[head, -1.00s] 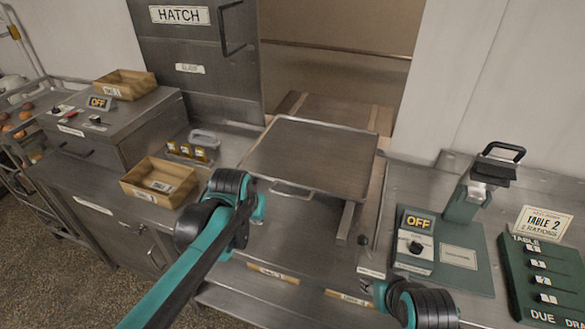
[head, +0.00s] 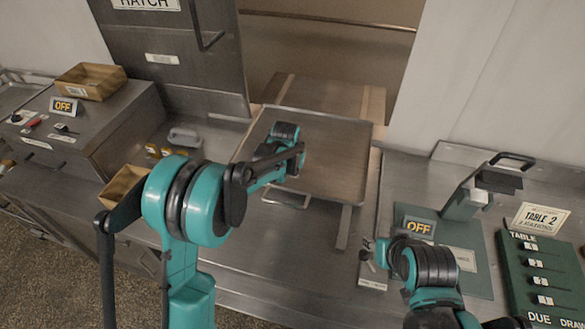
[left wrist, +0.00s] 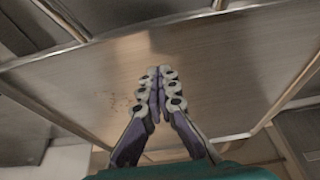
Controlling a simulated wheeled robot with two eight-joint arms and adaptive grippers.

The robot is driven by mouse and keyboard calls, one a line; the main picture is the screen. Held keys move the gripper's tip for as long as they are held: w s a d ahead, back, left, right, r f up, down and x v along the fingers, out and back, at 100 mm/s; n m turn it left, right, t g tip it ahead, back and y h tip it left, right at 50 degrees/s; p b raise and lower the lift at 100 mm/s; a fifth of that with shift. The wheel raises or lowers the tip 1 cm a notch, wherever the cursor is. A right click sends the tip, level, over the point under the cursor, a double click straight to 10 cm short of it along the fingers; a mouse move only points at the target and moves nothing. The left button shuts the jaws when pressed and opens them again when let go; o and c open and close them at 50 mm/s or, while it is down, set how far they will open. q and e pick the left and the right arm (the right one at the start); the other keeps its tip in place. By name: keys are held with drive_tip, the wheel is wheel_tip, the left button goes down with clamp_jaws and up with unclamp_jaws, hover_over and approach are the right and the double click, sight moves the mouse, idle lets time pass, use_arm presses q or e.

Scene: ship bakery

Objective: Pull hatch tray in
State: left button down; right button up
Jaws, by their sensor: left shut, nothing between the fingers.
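The hatch tray (head: 345,150) is a flat metal tray with a raised rim. It lies in the hatch opening at counter level, its near end over the counter, and a handle (head: 287,199) sits at its front edge. My left arm reaches over the tray's left part and hides some of it. In the left wrist view my left gripper (left wrist: 158,78) is shut and empty, its fingertips over the tray surface (left wrist: 235,55); contact cannot be told. My right gripper (head: 368,253) is right of the tray, over the counter; its jaws are too small to read.
A metal rail (head: 344,228) runs below the tray's right side. A green base with an OFF sign (head: 419,228) and a press-like device (head: 485,188) stand at right, beside a TABLE panel (head: 545,275). A wooden box (head: 120,186) is at left, partly hidden.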

sight(292, 187)
use_arm(q)
drive_tip(key=shift+x, duration=1.05)
drive_tip(key=s, duration=0.4)
drive_tip(key=shift+s+a+r+b, duration=0.1)
drive_tip(key=shift+a+r+b, duration=0.15)
drive_tip(key=shift+a+b, duration=0.1)
drive_tip(key=shift+s, duration=0.15)
drive_tip(key=s+a, duration=0.1)
drive_tip(key=s, duration=0.8)
drive_tip(key=s+a, duration=0.1)
drive_tip(key=s, duration=0.3)
drive_tip(key=shift+s+a, duration=0.2)
drive_tip(key=shift+a, duration=0.15)
drive_tip(key=shift+s+a, duration=0.1)
drive_tip(key=shift+s, duration=0.25)
drive_tip(key=shift+s+f, duration=0.1)
